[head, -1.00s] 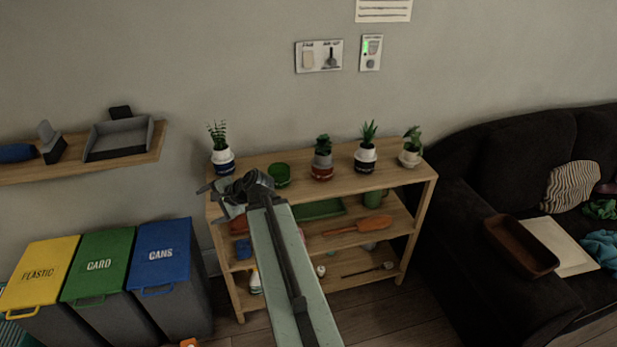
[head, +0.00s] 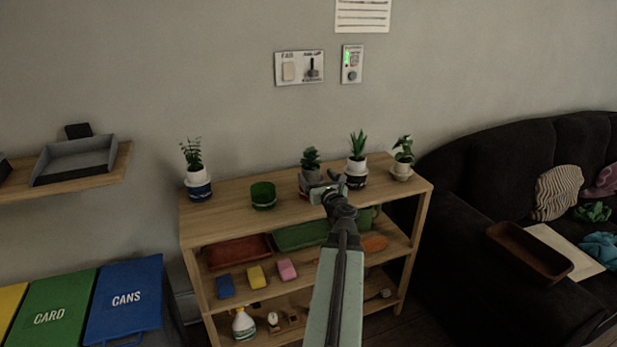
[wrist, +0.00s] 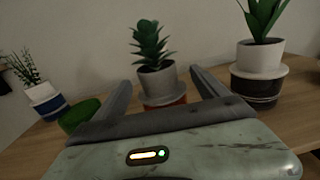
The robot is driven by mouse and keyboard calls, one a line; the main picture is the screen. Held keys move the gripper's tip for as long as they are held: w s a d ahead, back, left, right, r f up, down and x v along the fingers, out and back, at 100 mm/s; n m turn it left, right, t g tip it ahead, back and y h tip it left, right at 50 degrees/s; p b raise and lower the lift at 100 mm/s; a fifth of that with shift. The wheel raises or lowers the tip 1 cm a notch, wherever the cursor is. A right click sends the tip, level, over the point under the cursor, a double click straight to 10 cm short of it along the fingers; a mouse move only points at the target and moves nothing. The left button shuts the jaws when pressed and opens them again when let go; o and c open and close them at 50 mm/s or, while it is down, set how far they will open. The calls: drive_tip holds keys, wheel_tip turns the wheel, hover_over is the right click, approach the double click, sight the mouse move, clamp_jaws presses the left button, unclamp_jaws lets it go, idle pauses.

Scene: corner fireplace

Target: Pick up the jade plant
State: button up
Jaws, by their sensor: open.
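The plant that looks like the jade plant (head: 311,159) has thick dark green leaves and a grey pot with a reddish base. It stands on the shelf top, among the other pots. In the wrist view the jade plant (wrist: 149,46) is upright between and beyond my fingers. My gripper (head: 325,187) is open and empty, just in front of the pot and partly hiding its lower right in the head view. In the wrist view the fingers of my gripper (wrist: 160,80) spread to either side of the pot; I cannot tell whether they reach around it.
A spiky-leaved plant (head: 357,158) in a white and dark pot stands close on the right, a leafy plant (head: 403,160) farther right. A green pot (head: 263,195) and a blue-and-white potted plant (head: 197,180) are left. The wooden shelf (head: 230,210) has bare top between pots.

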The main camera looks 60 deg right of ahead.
sight(311, 149)
drive_tip(key=x, duration=0.5)
drive_tip(key=shift+w+f, duration=0.1)
drive_tip(key=shift+w, duration=0.1)
drive_tip(key=shift+a, duration=0.15)
drive_tip(key=c, duration=1.1)
drive_tip(key=shift+o, duration=0.2)
wheel_tip(311, 149, up, 10)
drive_tip(key=p, duration=1)
